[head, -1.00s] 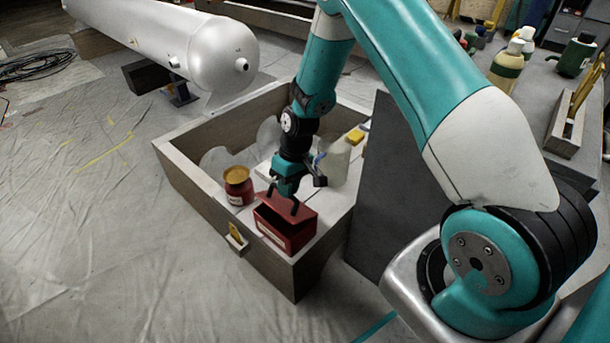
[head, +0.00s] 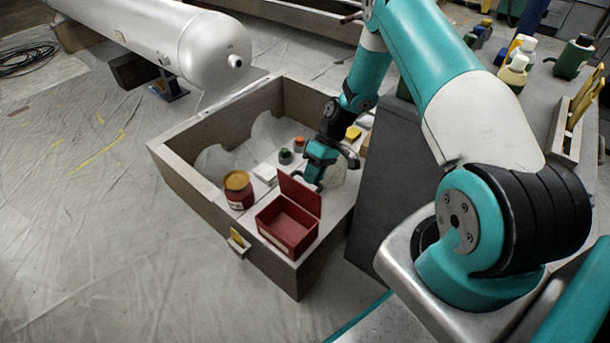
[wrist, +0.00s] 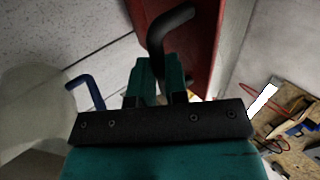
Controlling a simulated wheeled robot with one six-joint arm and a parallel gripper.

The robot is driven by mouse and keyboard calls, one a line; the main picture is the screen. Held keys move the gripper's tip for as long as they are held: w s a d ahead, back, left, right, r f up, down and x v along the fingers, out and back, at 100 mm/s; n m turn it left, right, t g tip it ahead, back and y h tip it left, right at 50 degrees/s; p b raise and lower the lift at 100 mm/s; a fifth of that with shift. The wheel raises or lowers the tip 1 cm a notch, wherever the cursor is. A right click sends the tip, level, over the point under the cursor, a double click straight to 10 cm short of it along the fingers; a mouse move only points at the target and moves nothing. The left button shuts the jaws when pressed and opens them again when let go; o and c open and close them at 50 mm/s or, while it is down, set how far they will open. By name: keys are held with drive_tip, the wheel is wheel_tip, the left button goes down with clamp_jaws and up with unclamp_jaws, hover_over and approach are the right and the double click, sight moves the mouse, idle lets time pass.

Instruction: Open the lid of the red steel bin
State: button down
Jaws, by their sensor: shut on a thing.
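The red steel bin (head: 287,228) stands in the near corner of a wooden crate, and its inside is visible and looks empty. Its red lid (head: 301,194) stands raised at the back edge, roughly upright. My gripper (head: 313,184) is behind the lid, its fingertips partly hidden by it. In the wrist view, my gripper (wrist: 160,80) is shut on the black lid handle (wrist: 168,32), which runs between the fingers. The red lid (wrist: 203,45) is right beyond them.
A red jar with a tan top (head: 238,190) stands left of the bin. A small green-topped item (head: 285,156) and an orange-topped one (head: 299,143) are behind. A dark panel (head: 385,185) stands at right.

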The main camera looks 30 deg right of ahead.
drive_tip(key=shift+w+d+f, duration=0.1)
drive_tip(key=shift+d+f, duration=0.65)
drive_tip(key=shift+f, duration=0.05)
drive_tip(key=c, duration=1.1)
unclamp_jaws()
drive_tip(key=shift+d, duration=0.1)
drive_tip(key=shift+w+r, duration=0.1)
drive_tip(key=shift+r, duration=0.1)
wheel_tip(320, 180, up, 20)
drive_tip(key=p, duration=0.4)
drive_tip(key=shift+f+p, duration=0.15)
drive_tip(key=shift+p, duration=0.2)
